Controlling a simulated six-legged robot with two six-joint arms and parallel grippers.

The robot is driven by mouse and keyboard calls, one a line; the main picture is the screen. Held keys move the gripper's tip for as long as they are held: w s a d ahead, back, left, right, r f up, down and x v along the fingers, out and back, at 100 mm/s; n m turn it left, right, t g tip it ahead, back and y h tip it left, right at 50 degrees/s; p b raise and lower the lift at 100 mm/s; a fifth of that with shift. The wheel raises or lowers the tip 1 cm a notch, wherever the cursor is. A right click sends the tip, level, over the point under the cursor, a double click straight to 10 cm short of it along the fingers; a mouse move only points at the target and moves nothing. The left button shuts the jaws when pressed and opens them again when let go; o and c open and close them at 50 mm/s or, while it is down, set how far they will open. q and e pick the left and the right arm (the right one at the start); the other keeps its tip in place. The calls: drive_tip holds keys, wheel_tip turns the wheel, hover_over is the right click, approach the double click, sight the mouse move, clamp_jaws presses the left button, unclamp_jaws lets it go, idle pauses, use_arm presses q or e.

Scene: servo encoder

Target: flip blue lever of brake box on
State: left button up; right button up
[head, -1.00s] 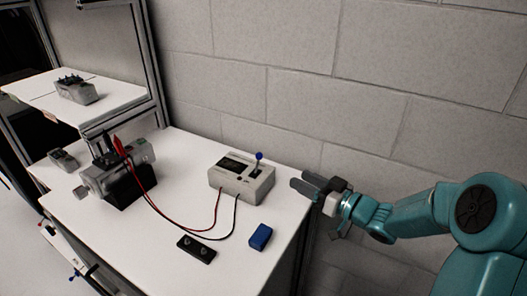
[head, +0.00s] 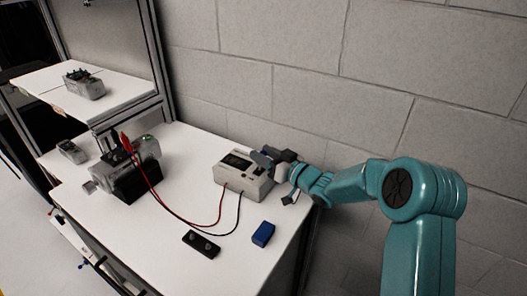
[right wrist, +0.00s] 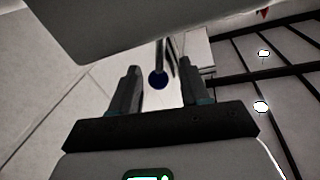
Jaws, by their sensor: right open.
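The brake box (head: 236,181), pale grey with a dark panel on top, stands at the back right of the white table. My right gripper (head: 262,157) is over the right part of its top and hides most of the lever in the head view. The gripper is open; I cannot tell whether a finger touches the lever. My left gripper is not in view.
Red and black leads run from the box to a grey motor-like device (head: 133,160) on a black stand. A blue block (head: 263,234) and a black plate with two knobs (head: 201,244) lie in front of the box. A block wall (head: 300,60) stands behind the table.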

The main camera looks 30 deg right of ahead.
drive_tip(key=shift+w, duration=0.35)
clamp_jaws()
drive_tip(key=shift+s+a+f+b, duration=0.1)
drive_tip(key=shift+f+b, duration=0.05)
drive_tip(key=shift+b, duration=0.4)
drive_tip(key=a+n+b, duration=0.1)
drive_tip(key=n+b, duration=0.2)
drive_tip(key=b, duration=0.2)
drive_tip(key=s+a+n+y+b, duration=0.1)
drive_tip(key=n+b, duration=0.2)
drive_tip(key=b, duration=0.2)
drive_tip(key=a+n+t+b, duration=0.1)
drive_tip(key=n+b, duration=0.1)
drive_tip(key=b, duration=0.3)
drive_tip(key=shift+s+n+b, duration=0.4)
drive_tip(key=shift+s+a+n+y+b, duration=0.15)
drive_tip(key=shift+a+n+y+b, duration=0.3)
drive_tip(key=shift+n+b, duration=0.6)
